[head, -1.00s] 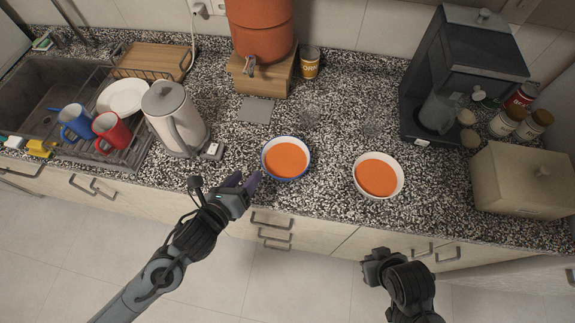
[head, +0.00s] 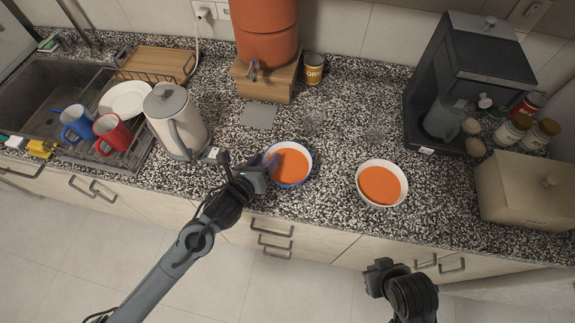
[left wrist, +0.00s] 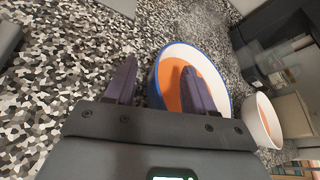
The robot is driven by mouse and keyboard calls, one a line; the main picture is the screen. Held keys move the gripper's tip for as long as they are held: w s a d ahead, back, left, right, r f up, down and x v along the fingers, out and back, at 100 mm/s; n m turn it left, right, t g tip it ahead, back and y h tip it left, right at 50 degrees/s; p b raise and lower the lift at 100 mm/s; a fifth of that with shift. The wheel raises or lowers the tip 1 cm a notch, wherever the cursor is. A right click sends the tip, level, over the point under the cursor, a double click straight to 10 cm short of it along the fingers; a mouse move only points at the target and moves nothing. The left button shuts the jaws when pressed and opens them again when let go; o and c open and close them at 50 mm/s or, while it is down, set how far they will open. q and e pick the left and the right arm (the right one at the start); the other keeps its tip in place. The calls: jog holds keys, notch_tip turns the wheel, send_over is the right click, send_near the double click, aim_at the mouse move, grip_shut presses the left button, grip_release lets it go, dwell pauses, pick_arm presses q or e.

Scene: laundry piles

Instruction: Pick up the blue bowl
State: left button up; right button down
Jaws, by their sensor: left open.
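The blue bowl (head: 293,184) stands on the speckled counter, with a blue outside and rim and orange contents. It also shows in the left wrist view (left wrist: 202,57). My left gripper (head: 268,164) is open at the bowl's left side. In the left wrist view its two dark fingers (left wrist: 158,68) appear on either side of the near rim, one outside the bowl and one over its inside. I cannot tell whether they touch it. My right gripper (head: 378,277) is low in front of the counter; its fingers are not clear.
A white bowl (head: 402,188) with orange contents stands to the right. A kettle (head: 180,118) stands just left of my left gripper. A wooden stand (head: 270,88) and coffee machine (head: 470,70) are behind. The counter between the bowls is clear.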

pick_arm(q)
jog(key=shift+x, duration=0.8)
grip_shut()
jog(key=shift+r, duration=0.1)
